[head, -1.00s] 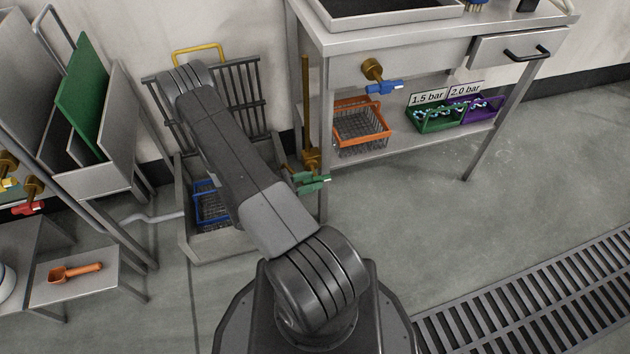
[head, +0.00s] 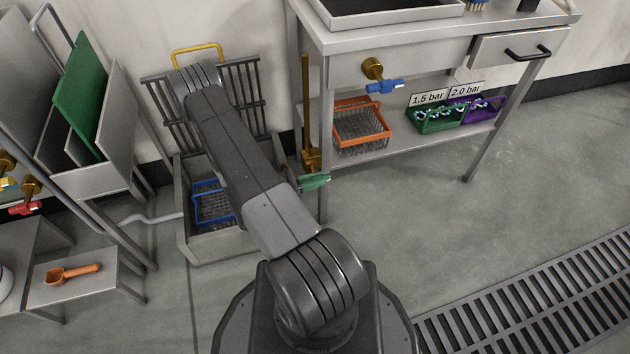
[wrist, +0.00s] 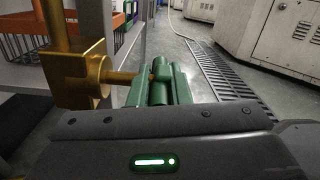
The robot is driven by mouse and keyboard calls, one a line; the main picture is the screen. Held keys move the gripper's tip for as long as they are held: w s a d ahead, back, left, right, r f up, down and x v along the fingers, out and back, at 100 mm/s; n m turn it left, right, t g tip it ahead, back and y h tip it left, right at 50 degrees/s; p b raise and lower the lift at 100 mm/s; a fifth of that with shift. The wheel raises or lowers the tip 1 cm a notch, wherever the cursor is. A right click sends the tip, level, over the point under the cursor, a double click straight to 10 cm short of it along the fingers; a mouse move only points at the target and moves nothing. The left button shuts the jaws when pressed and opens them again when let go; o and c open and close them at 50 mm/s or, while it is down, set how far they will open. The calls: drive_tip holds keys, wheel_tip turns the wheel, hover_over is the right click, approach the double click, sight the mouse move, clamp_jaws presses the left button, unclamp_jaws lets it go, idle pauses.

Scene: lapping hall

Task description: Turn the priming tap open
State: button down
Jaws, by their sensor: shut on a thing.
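A brass pipe with a brass tap body (wrist: 85,78) stands upright at the left in the wrist view. A short brass stem runs from it to a green handle (wrist: 160,92). My gripper (wrist: 158,98) is shut on the green handle, its dark body filling the bottom of the view; the fingers are hard to tell apart from the handle. In the head view the green handle (head: 315,181) shows low beside the left leg of the steel bench, to the right of my forearm. The brass pipe (head: 306,110) rises above it. My forearm hides my gripper there.
A blue-handled tap (head: 384,87) sits under the bench (head: 400,38), above an orange basket (head: 360,125). A red-handled tap (head: 25,208) is at the far left. A blue basket (head: 212,205) lies in a trough behind my arm. Floor at right is clear to the grating (head: 540,295).

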drive_tip(key=h+b, duration=0.2)
drive_tip(key=b, duration=0.1)
drive_tip(key=shift+f+t+h, duration=0.3)
drive_tip(key=shift+f+t, duration=0.1)
drive_tip(key=shift+r+h+b, duration=0.3)
drive_tip(key=shift+h+b, duration=0.2)
drive_tip(key=shift+h, duration=0.1)
drive_tip(key=c, duration=1.3)
unclamp_jaws()
drive_tip(key=shift+c, duration=0.2)
drive_tip(key=p+v, duration=0.2)
drive_tip(key=v, duration=1.1)
drive_tip(key=shift+s+a+f, duration=0.15)
drive_tip(key=shift+a+f, duration=0.15)
